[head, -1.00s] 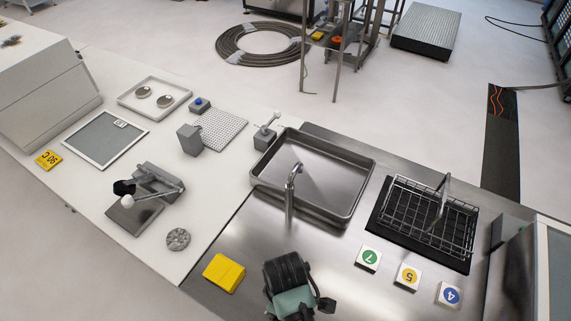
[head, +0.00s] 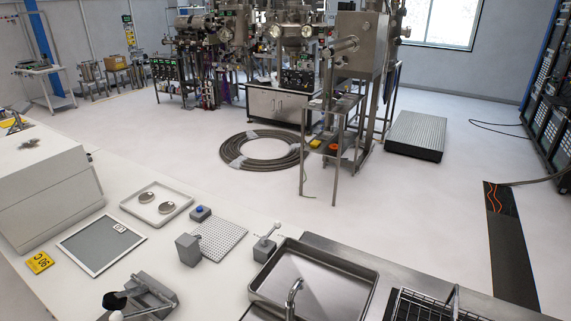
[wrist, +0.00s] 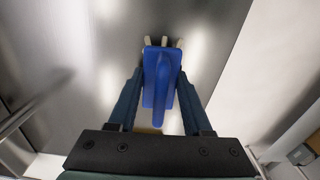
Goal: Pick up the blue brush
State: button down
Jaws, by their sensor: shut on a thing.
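The blue brush (wrist: 160,88) shows in the wrist view, in the middle, between the two dark blue fingers of my gripper (wrist: 160,78). The gripper is shut on the brush. Short pale tips stick out at the brush's far end. A grey metal surface lies behind it; I cannot tell whether the brush touches that surface. A small yellow patch (wrist: 148,130) shows below the brush, near the gripper's base. Neither the gripper nor the brush is in the head view.
In the head view, a steel sink (head: 318,284) and a wire rack (head: 425,307) are at the bottom. A white tray (head: 132,208), a perforated plate (head: 220,240) and a grey-topped panel (head: 100,246) lie on the white counter. Open floor lies beyond, with a coiled hose (head: 262,164).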

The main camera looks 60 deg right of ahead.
jog(key=shift+r, duration=0.1)
notch_tip(320, 180, up, 10)
jog(key=shift+f+b, duration=0.1)
jog(key=shift+b, duration=0.3)
